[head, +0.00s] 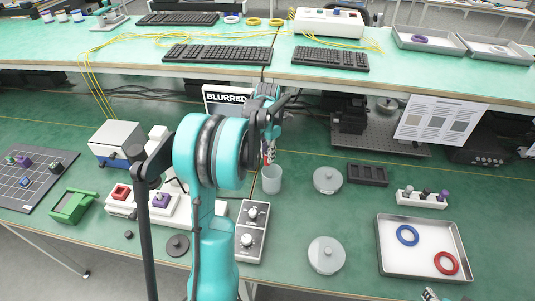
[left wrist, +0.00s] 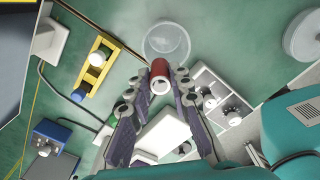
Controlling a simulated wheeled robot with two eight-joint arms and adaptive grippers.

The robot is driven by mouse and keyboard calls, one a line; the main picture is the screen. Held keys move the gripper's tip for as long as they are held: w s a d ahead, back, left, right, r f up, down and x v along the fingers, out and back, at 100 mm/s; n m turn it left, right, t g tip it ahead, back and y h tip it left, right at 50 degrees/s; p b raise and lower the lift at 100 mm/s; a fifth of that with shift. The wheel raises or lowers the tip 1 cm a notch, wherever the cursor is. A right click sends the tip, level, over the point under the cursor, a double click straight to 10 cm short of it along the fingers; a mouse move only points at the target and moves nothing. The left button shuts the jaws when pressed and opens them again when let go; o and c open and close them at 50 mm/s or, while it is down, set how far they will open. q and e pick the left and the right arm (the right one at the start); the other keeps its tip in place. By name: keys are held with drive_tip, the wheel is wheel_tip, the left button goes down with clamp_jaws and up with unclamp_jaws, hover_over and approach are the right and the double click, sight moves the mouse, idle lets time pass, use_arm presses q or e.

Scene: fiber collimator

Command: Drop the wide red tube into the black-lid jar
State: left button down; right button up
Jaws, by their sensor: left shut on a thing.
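My left gripper (head: 269,150) is shut on the wide red tube and holds it above the table. In the left wrist view the red tube (left wrist: 160,76) sits between the fingers of my left gripper (left wrist: 158,84), with its open end towards the camera. An open, clear jar (head: 271,178) stands just below the tube in the head view. The jar's round rim (left wrist: 166,25) shows just beyond the tube in the left wrist view. A dark round lid with a knob (head: 178,245) lies on the table, left of my arm.
Two grey round lidded pieces (head: 328,180) (head: 326,254) stand right of the jar. A box with two knobs (head: 251,232) is in front of it. A metal tray (head: 390,262) holds blue and red rings. A black block (head: 367,175) and a white holder (head: 422,199) stand farther right.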

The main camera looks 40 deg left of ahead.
sight(267, 164)
use_arm(q)
drive_tip(key=shift+f+b, duration=2.15)
drive_tip(key=shift+f, duration=0.85)
drive_tip(key=c, duration=1.3)
unclamp_jaws()
drive_tip(key=shift+r, duration=0.1)
wheel_tip(267, 164, up, 12)
drive_tip(key=shift+f, duration=0.1)
